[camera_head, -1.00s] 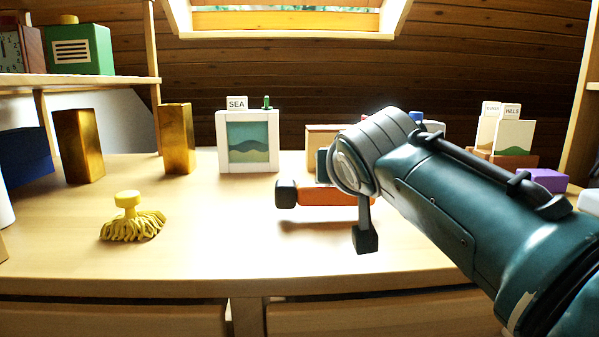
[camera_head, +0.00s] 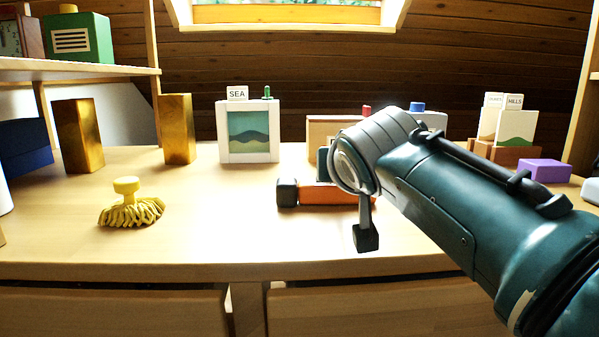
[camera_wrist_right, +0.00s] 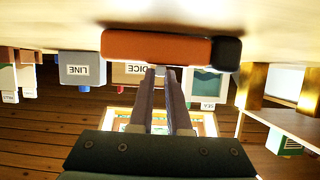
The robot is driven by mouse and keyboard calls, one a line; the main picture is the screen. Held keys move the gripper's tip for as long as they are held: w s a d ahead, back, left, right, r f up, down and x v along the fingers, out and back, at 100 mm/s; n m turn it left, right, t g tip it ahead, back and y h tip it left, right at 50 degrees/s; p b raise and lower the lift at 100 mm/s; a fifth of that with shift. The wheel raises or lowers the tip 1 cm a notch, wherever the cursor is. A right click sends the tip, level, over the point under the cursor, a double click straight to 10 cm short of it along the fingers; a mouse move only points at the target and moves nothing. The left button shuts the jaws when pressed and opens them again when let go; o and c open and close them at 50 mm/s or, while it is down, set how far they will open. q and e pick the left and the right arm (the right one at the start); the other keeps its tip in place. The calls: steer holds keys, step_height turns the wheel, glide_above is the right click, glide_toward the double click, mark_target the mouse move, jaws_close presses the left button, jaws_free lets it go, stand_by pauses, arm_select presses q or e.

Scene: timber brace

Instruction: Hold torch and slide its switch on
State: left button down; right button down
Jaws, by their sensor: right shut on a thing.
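The torch (camera_head: 322,195) has an orange body and a dark head at its left end. It lies level at or just above the desk, partly behind my right arm. In the right wrist view the torch (camera_wrist_right: 155,47) spans the top of the picture, its dark head to the right. My right gripper (camera_wrist_right: 166,72) is shut on the torch, with its close-set fingers meeting the orange body near the middle. I cannot make out the switch. In the head view my right arm hides most of the gripper. My left gripper is in neither view.
A yellow mop-like brush (camera_head: 128,205) stands on the desk at left. A purple box (camera_head: 544,170) is at right. The front middle of the desk is clear.

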stand_by(0.5)
steer(key=c, duration=0.8)
jaws_free()
steer(key=shift+s, duration=0.1)
